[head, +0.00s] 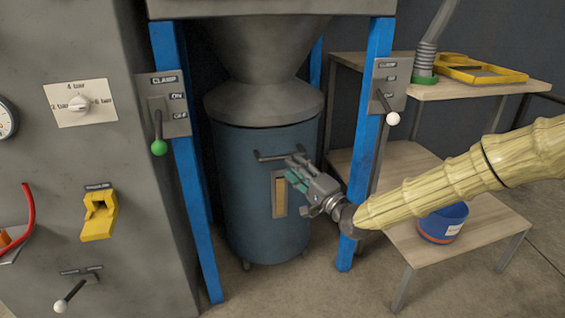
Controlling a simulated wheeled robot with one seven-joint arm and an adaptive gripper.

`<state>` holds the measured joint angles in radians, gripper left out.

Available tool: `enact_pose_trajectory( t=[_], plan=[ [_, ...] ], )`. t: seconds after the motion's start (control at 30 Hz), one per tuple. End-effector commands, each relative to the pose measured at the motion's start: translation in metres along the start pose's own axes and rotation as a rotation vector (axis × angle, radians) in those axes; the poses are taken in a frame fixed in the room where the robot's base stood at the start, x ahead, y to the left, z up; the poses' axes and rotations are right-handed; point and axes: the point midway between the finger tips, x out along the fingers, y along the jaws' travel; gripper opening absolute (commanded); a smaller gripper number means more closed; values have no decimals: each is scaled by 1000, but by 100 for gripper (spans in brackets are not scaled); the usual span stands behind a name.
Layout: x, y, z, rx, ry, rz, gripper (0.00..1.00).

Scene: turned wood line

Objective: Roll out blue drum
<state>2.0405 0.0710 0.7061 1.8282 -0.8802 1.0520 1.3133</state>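The blue drum (240,195) stands upright on casters under the grey cone hood (262,103), between the blue posts. A dark handle bar (268,157) crosses its upper front, with a yellowish sight strip (280,196) below. My gripper (290,168) is in front of the drum, at the right end of the bar and over the strip's upper edge. Its teal finger pads show, but the finger gap and any contact are unclear. The left clamp lever (158,130) with a green knob and the right clamp lever (385,103) with a white knob both point down.
A grey cabinet (150,230) with a dial, a yellow switch and a lever stands left. The blue posts (366,125) flank the drum closely. A wooden shelf table (470,232) with a blue tub (442,224) stands right. Floor in front of the drum is clear.

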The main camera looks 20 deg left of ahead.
Motion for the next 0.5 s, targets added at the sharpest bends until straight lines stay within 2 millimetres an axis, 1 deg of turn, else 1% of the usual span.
enact_pose_trajectory(
  t=[0.1,0.2,0.33,0.5],
  plan=[
    [20,3,1,-1,-1,-1,37],
    [35,3,1,-2,-1,-1,37],
    [50,3,0,-1,0,0,37],
    [62,1,0,0,0,0,37]
  ],
)
